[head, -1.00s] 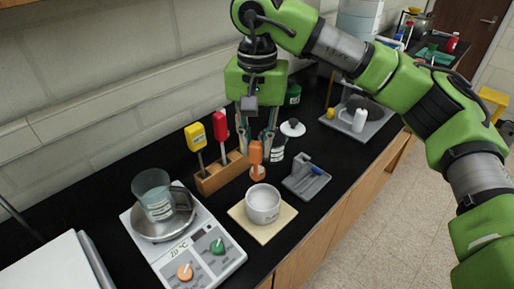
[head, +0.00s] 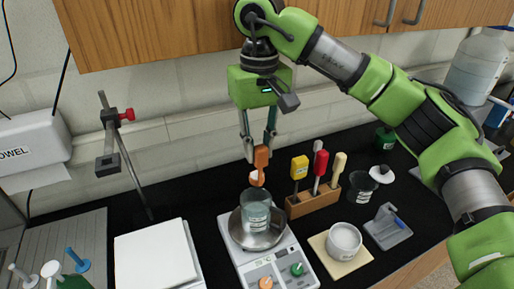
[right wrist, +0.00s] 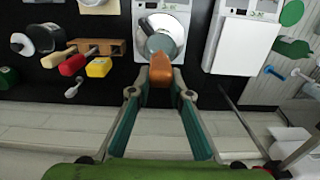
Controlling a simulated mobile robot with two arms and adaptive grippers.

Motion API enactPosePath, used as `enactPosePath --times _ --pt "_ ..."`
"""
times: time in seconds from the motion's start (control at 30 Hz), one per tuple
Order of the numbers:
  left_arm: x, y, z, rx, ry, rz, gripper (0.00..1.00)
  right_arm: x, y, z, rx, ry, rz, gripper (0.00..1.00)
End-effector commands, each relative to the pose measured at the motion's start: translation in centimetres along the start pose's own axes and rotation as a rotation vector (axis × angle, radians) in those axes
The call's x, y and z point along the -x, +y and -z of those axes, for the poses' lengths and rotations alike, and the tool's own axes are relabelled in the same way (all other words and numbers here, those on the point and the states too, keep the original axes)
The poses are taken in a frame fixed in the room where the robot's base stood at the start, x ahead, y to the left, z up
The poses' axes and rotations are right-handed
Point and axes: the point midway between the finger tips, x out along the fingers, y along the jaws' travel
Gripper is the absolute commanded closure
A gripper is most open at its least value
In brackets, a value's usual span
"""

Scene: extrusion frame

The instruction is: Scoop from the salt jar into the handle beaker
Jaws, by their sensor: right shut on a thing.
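My right gripper (head: 258,152) is shut on the orange handle of a scoop (head: 261,157), which also shows in the right wrist view (right wrist: 161,68). The scoop hangs down with white material in its bowl, just above the rim of the handle beaker (head: 256,213). This clear beaker stands on the round metal plate of a white hot plate (head: 245,265). The salt jar (head: 344,242) is a white open pot on a beige mat (head: 322,256), to the right of the hot plate. My left gripper is not in view.
A wooden block (head: 313,204) with yellow, red and cream-handled tools stands right of the beaker. A dark glass jar (head: 361,188) and a grey rest (head: 388,228) are further right.

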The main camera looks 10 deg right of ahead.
Motion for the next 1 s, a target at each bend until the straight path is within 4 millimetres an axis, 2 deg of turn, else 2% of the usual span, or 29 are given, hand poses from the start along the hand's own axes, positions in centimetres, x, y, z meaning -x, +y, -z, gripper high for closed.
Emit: enactPosePath --times 0.17,0.67,1.0 --pt "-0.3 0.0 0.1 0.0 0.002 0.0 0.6 -0.3 0.1 0.0 0.014 -0.001 0.0 1.0" --pt "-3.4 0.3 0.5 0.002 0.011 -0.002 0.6 -4.2 0.0 0.0 0.012 0.0 0.0 1.0" --pt "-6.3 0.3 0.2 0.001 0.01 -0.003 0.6 -4.7 1.7 0.0 0.008 -0.002 0.169 1.0"
